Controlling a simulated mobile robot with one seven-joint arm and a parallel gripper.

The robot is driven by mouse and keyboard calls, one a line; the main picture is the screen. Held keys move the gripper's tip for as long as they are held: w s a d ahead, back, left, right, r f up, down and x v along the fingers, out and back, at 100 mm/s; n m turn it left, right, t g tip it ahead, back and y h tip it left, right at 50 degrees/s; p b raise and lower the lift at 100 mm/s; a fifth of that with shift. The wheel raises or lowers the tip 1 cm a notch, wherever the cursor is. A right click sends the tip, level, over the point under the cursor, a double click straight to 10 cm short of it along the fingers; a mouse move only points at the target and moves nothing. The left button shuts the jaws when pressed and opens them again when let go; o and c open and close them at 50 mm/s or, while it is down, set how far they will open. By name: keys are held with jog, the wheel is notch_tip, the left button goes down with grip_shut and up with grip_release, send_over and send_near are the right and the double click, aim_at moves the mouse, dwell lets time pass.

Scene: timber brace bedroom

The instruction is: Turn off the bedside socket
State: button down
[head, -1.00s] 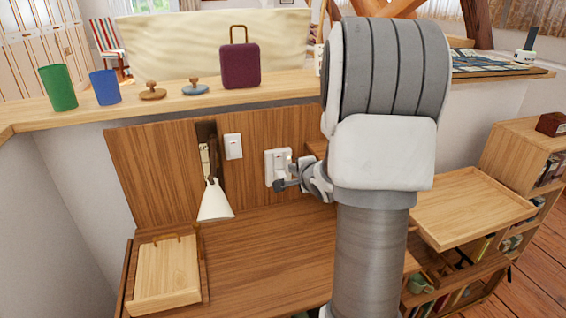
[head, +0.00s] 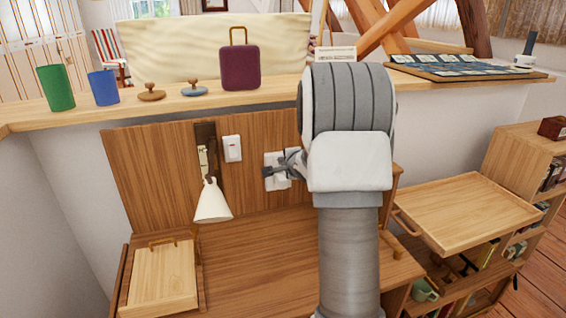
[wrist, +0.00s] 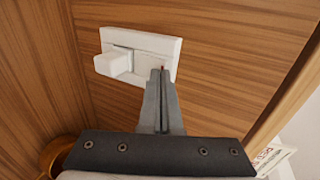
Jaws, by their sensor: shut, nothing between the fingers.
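The white bedside socket (head: 270,158) is on the wood panel behind the low wooden surface, partly hidden by my gripper. In the wrist view its plate (wrist: 145,38) is tilted. A white block (wrist: 113,63), which looks like a plug, sticks out from its left part. My gripper (head: 267,172) is shut and empty, with its fingertips (wrist: 160,71) at the right part of the plate. A tiny red mark shows just by the tips. I cannot tell if the tips touch the socket, and the switch is mostly hidden behind them.
A white wall switch (head: 232,148) and a white cone lamp (head: 212,203) are left of the socket. The ledge above holds a green cup (head: 57,88), a blue cup (head: 104,87) and a maroon suitcase (head: 240,68). A wooden tray (head: 470,210) stands at right.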

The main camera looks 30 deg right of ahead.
jog(key=shift+r, duration=0.1)
jog(key=p, duration=0.3)
jog(key=shift+w+d+r+p, duration=0.1)
jog(key=shift+w+r+p, duration=0.2)
jog(key=shift+p, duration=0.1)
jog(key=shift+f+g, duration=0.3)
jog(key=shift+r, duration=0.15)
jog(key=shift+r+p, duration=0.65)
jog(key=shift+p, duration=0.35)
jog(key=shift+s, duration=0.1)
